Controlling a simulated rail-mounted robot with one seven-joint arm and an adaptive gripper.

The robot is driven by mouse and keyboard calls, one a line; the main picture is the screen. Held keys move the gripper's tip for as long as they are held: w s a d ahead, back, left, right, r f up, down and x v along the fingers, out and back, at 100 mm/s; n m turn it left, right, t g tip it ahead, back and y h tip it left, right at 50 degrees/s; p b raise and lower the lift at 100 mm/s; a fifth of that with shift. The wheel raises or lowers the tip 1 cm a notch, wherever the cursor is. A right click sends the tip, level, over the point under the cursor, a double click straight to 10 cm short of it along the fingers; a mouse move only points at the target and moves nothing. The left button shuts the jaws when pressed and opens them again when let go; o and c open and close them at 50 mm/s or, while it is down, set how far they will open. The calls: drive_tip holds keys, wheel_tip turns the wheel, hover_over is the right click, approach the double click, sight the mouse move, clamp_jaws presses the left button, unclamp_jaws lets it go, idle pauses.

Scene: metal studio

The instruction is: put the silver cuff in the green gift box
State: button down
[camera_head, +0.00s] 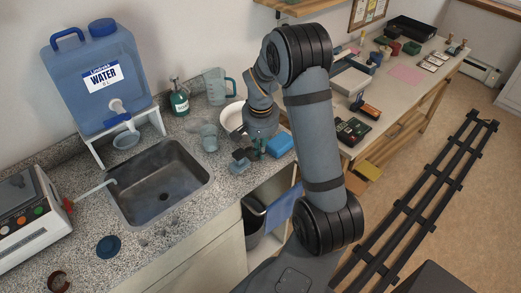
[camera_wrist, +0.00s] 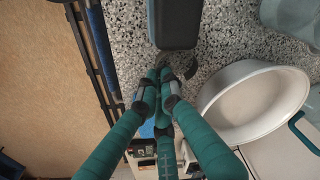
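My gripper (camera_head: 259,155) is low over the speckled counter, beside the sink. In the wrist view its teal-wrapped fingers (camera_wrist: 159,76) converge with their tips close together. Whether anything is between them is unclear. A small dark curved piece (camera_wrist: 191,68) shows right beside the tips; I cannot tell whether it is the silver cuff. A grey-blue block (camera_wrist: 173,24) lies just beyond the tips, and also shows left of the gripper in the head view (camera_head: 239,166). A small green box-like object (camera_head: 412,47) stands on the far table; I cannot confirm it is the gift box.
A white bowl (camera_wrist: 255,102) and a clear cup (camera_head: 209,138) stand close behind. The sink (camera_head: 160,185) is to the left. The far table (camera_head: 408,98) holds several small items. A black rail track (camera_head: 430,205) crosses the floor.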

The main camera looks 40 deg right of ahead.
drive_tip(key=c, duration=2.4)
unclamp_jaws()
drive_tip(key=shift+f, duration=0.2)
drive_tip(key=shift+c, duration=0.2)
drive_tip(key=shift+o, duration=0.9)
drive_tip(key=shift+r, duration=0.1)
